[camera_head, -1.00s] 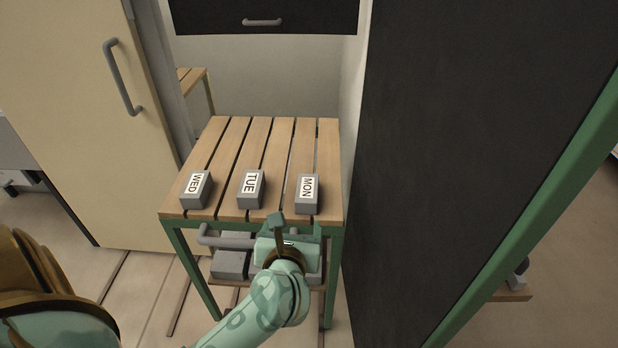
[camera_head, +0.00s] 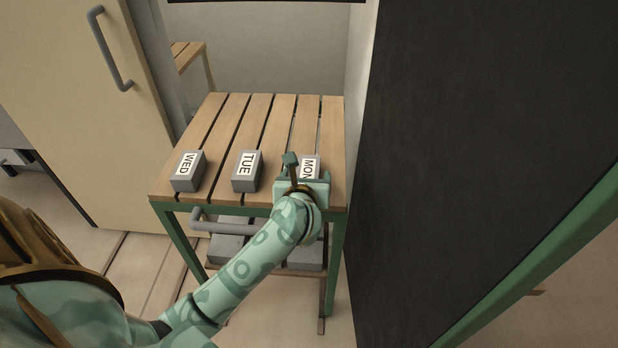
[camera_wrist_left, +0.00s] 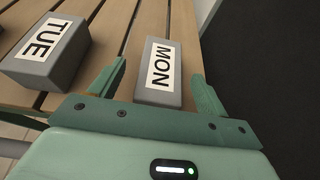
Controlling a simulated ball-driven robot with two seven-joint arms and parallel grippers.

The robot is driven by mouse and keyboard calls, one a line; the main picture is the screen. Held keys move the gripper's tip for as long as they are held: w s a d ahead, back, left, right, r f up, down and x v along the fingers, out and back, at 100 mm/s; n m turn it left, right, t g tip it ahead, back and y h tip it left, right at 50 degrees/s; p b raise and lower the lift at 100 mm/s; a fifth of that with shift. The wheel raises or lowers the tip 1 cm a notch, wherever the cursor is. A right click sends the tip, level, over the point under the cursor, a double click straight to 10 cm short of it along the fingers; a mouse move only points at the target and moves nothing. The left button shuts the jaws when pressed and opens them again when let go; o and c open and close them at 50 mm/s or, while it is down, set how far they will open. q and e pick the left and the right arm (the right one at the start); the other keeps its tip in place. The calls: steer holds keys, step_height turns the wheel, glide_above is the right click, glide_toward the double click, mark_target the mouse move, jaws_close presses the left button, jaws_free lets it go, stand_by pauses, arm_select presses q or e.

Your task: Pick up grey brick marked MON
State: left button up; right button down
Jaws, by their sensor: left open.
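The grey brick marked MON (camera_head: 311,163) lies at the right of the slatted table's front part, partly hidden by my left gripper in the head view. In the left wrist view the MON brick (camera_wrist_left: 158,90) lies between the two spread green fingers, with space on both sides. My left gripper (camera_head: 302,170) is open and empty. In the wrist view its fingers (camera_wrist_left: 156,82) point forward along the brick's sides. My right gripper is not in view.
The TUE brick (camera_head: 246,172) stands left of MON, and the WED brick (camera_head: 188,171) farther left. The slatted table (camera_head: 232,115) is clear behind them. A dark panel (camera_head: 470,130) rises close on the right. Other grey bricks (camera_head: 228,249) sit on a lower shelf.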

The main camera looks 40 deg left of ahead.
mark_target(308, 171)
arm_select(q)
steer(key=b+x, duration=0.1)
steer(key=x, duration=0.3)
steer(key=shift+w+f, duration=0.15)
steer(key=c, duration=1.4)
